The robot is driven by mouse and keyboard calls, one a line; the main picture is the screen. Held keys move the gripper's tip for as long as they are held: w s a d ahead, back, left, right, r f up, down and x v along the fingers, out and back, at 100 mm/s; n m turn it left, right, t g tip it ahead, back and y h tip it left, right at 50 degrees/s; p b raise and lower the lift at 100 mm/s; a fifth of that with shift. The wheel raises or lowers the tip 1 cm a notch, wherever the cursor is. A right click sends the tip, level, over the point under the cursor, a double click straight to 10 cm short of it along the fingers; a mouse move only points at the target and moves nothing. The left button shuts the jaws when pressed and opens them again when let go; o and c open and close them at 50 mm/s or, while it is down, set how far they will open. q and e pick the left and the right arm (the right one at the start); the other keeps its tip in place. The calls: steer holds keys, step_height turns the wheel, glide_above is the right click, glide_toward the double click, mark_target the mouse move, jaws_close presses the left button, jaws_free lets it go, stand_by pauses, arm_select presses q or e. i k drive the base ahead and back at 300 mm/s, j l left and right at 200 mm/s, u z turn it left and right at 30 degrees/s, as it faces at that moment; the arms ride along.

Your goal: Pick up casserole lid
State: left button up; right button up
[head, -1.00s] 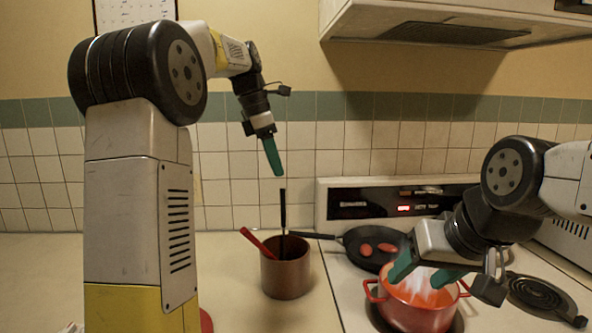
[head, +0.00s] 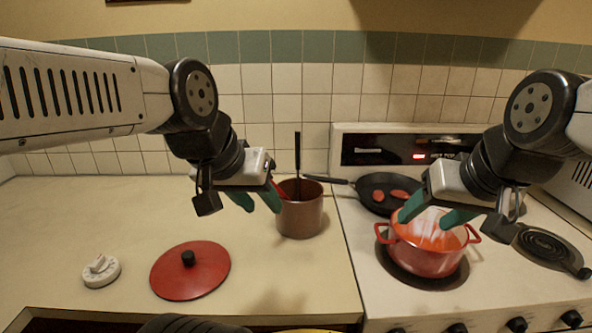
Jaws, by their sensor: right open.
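The casserole lid (head: 207,278) is a round red lid with a black knob (head: 188,258). It lies flat on the counter, knob up, left of the stove. My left gripper (head: 256,207) is above and to the right of the lid in the picture, in front of the brown pot. Its two green fingers are apart with nothing between them. The red casserole (head: 425,262) stands uncovered on a front burner. My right gripper (head: 430,220) is over the casserole's opening with its fingers apart. I cannot tell whether they touch the rim.
A brown pot (head: 301,217) with utensils stands at the counter's right side. A white dial timer (head: 101,271) lies left of the lid. A black pan (head: 377,205) with reddish pieces sits on the back burner. The counter around the lid is clear.

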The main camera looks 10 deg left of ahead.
mark_target(189, 270)
steer(key=u, duration=1.35)
steer(key=k, duration=0.3)
steer(key=j+z, duration=0.1)
steer(key=j, duration=0.25)
steer(key=i+j+z, duration=0.15)
steer(key=j, duration=0.25)
steer(key=l+z, duration=0.1)
steer(key=z, duration=0.35)
steer(key=i+l+z, duration=0.1)
steer(key=z, duration=0.8)
steer(key=i+l+z, duration=0.1)
steer(key=z, duration=0.35)
steer(key=i+z, duration=0.15)
steer(key=k+u, duration=0.15)
steer(key=u, duration=0.3)
steer(key=k+u, duration=0.15)
steer(key=u, duration=0.25)
steer(key=k+j+u, duration=0.1)
steer(key=u, duration=0.35)
steer(key=k, duration=0.05)
